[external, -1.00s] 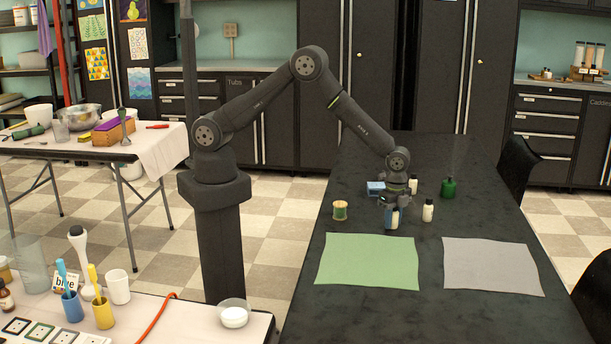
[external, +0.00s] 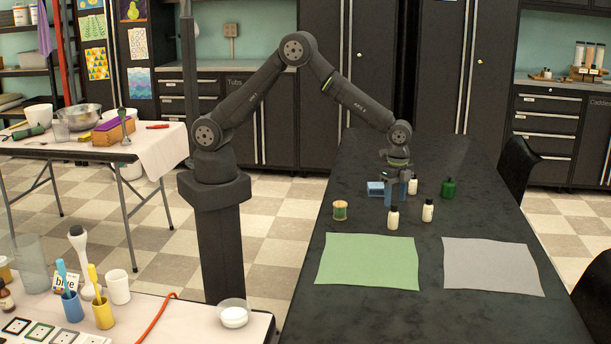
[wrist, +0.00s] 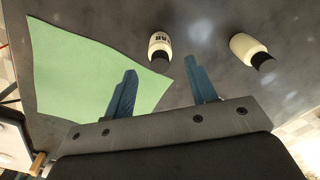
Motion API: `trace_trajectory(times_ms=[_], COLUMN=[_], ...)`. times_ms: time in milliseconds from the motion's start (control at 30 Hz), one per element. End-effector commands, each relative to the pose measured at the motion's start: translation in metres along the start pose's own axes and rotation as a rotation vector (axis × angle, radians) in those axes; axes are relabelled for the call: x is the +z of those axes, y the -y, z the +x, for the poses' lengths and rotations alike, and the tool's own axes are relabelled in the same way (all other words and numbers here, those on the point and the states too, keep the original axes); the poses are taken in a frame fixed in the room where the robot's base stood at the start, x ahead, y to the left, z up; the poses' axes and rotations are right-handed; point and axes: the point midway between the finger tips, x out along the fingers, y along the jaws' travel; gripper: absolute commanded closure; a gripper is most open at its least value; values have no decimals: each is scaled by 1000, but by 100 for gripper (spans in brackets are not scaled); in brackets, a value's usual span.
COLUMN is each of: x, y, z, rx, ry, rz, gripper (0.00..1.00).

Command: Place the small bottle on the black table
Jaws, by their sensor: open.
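Several small white bottles with dark caps stand on the black table (external: 340,305). One small bottle (external: 393,218) stands just in front of and below my gripper (external: 396,197). A second (external: 428,211) stands to its right, and a third (external: 412,185) is behind, close to the gripper. In the wrist view, one labelled bottle (wrist: 160,46) shows beyond the gap between my blue fingers (wrist: 165,88), and another bottle (wrist: 250,50) is to the right. My gripper is open, empty and apart from the nearest bottle.
A green sheet (external: 367,262) and a grey sheet (external: 491,267) lie flat nearer the camera. The table's front is clear.

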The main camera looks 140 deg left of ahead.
Motion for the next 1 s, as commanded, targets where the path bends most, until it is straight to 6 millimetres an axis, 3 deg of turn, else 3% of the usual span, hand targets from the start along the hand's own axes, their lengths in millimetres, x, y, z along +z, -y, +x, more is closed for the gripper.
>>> trace_trajectory(times_ms=[167,233,767,867,1000], x=[0,0,1,8,35], y=[0,0,0,0,-5], z=[-27,-32,-36,-30,-13], rx=[-1,0,3,40,199], ry=[-1,-1,0,-4,-20], rz=[0,0,-5,-75,-382], gripper=[48,53,53,53,53])
